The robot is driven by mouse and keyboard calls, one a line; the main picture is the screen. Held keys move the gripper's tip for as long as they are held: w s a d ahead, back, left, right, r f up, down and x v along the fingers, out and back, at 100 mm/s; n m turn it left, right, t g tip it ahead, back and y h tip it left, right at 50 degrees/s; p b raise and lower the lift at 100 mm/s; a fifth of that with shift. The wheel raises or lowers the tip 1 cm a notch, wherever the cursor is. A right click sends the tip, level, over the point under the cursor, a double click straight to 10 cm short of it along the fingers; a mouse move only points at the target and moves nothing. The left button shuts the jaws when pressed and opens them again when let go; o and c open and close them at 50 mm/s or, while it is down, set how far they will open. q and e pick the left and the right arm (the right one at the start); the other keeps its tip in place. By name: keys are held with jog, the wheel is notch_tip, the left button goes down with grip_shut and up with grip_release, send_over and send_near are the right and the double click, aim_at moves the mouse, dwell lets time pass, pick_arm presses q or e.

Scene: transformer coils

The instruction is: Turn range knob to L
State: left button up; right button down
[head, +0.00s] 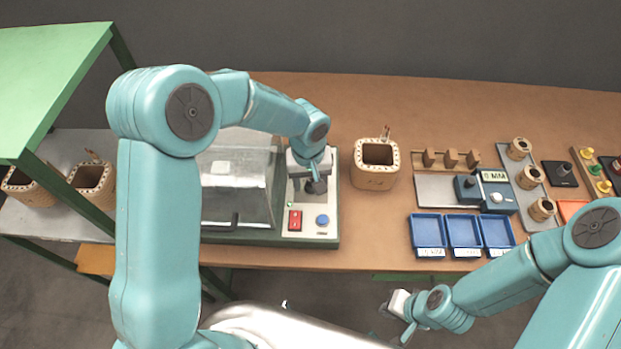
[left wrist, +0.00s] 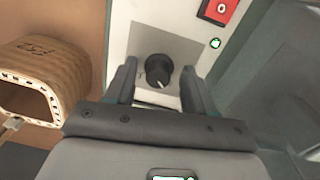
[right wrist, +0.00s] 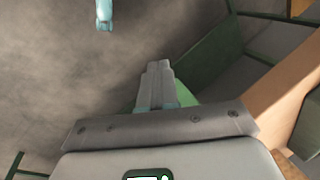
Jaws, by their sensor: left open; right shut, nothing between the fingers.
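The range knob (left wrist: 159,70) is a round black knob with a white pointer line on a pale control panel (left wrist: 146,40). In the left wrist view it sits between the two fingers of my left gripper (left wrist: 158,82), which is open, with a gap on both sides. No range letters can be read. In the head view my left gripper (head: 315,186) is over the upper part of the panel and hides most of the knob. My right gripper (head: 396,318) is shut and empty, in front of the bench edge; its fingers also show together in the right wrist view (right wrist: 160,85).
The panel also has a red switch (head: 295,220) and a blue button (head: 322,220). A clear-covered machine (head: 235,185) stands left of it. A wooden coil form (head: 375,165) stands close to the right. Blue trays (head: 463,232) and a meter box (head: 497,197) lie further right.

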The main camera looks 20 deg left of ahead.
pick_arm(q)
jog(key=shift+w, duration=0.1)
grip_shut()
jog(key=shift+m, duration=0.5)
jog(key=shift+m+b, duration=0.5)
jog(key=shift+m, duration=0.1)
jog(key=m, duration=0.2)
jog(key=shift+w+m+b, duration=0.1)
jog(key=shift+m+b, duration=0.2)
jog(key=shift+b, duration=0.1)
jog(key=m, duration=0.5)
jog(key=shift+r+m+b, duration=0.1)
jog(key=shift+m+b, duration=0.2)
jog(key=shift+b, duration=0.05)
jog(key=shift+w, duration=0.1)
